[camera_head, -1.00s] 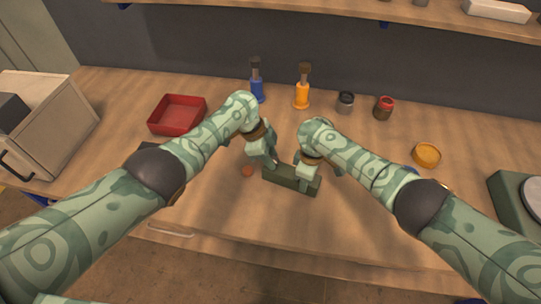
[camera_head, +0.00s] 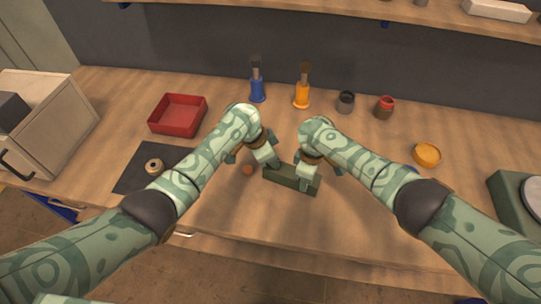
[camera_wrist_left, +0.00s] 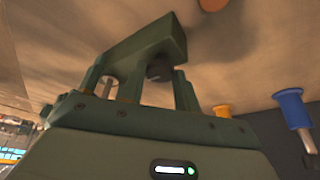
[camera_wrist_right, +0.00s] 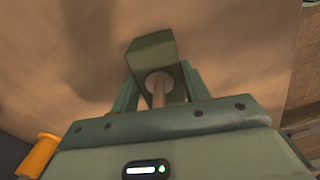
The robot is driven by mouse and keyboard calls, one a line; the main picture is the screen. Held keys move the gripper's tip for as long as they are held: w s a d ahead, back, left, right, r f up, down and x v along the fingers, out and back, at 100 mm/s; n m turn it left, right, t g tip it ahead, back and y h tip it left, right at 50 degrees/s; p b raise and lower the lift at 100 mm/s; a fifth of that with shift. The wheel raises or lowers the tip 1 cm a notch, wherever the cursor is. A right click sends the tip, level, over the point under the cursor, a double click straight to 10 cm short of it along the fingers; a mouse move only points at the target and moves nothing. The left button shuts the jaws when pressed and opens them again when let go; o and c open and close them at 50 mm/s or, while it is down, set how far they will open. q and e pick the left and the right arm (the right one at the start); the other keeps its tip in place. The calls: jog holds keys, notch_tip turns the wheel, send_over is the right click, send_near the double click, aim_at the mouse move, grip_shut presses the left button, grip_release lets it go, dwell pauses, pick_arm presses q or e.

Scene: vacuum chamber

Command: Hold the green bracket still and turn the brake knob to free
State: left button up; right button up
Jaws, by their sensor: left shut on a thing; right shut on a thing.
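The green bracket (camera_head: 283,178) is a long dark-green block on the bench in front of me. It also shows in the left wrist view (camera_wrist_left: 135,45) and the right wrist view (camera_wrist_right: 152,48). My left gripper (camera_head: 271,163) is shut at its left part, on the dark round brake knob (camera_wrist_left: 159,71), which shows between the fingers. My right gripper (camera_head: 304,185) is shut at the bracket's right end, on a pale round post (camera_wrist_right: 158,85) standing from it. The knob is hidden in the head view, and its setting cannot be read.
A small orange-brown disc (camera_head: 248,170) lies just left of the bracket. A dark mat with a brass ring (camera_head: 153,166) and a red tray (camera_head: 178,115) are at left. Blue (camera_head: 257,92) and orange (camera_head: 302,96) holders stand behind. The bench front is clear.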

pick_arm(q)
jog(key=shift+s+d, duration=0.15)
pick_arm(e)
jog(key=shift+w+d, duration=0.1)
jog(key=shift+w, duration=0.05)
pick_arm(q)
jog(key=shift+f, duration=0.1)
jog(key=o, duration=1)
jog(key=v, duration=1.2)
pick_arm(e)
jog(key=o, duration=1.4)
